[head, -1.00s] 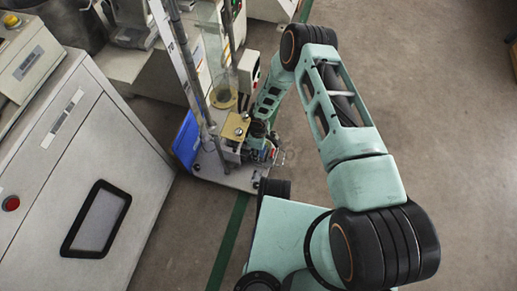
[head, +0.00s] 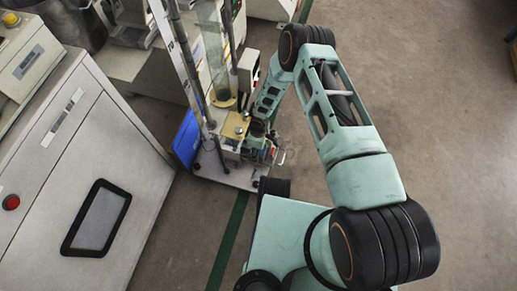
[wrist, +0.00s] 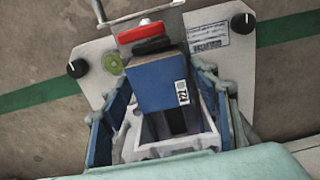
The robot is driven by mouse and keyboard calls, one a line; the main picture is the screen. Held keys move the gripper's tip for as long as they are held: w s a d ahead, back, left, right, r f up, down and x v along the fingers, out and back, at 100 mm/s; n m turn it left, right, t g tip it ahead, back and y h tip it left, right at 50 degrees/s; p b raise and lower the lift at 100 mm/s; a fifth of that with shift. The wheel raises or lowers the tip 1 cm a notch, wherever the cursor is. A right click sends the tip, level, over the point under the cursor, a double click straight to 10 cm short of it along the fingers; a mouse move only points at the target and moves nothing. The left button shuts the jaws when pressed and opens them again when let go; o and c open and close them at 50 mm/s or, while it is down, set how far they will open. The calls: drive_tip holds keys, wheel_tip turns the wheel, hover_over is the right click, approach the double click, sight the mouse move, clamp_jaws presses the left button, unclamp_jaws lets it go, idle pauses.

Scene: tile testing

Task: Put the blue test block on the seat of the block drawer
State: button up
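The blue test block (wrist: 157,83), with a small white label on its right side, is between my gripper's fingertips in the wrist view. My gripper (wrist: 164,72) appears shut on it, with one finger along each side. The white block drawer (wrist: 177,148) is a box with a dark opening below the block in the picture. The block hides part of it, and I cannot see whether the block touches the seat. In the head view my gripper (head: 258,148) is low at the stand, and the block cannot be made out there.
A red cap (wrist: 140,32) and a metal handle lie just beyond the block. Black knobs stand on the stand's base plate (wrist: 220,25). In the head view, upright rods and a clear tube (head: 214,55) rise close to my arm. A blue panel (head: 187,138) leans left. Floor is clear at right.

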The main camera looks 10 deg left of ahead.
drive_tip(key=shift+o, duration=0.4)
wheel_tip(320, 180, up, 12)
idle(0.5)
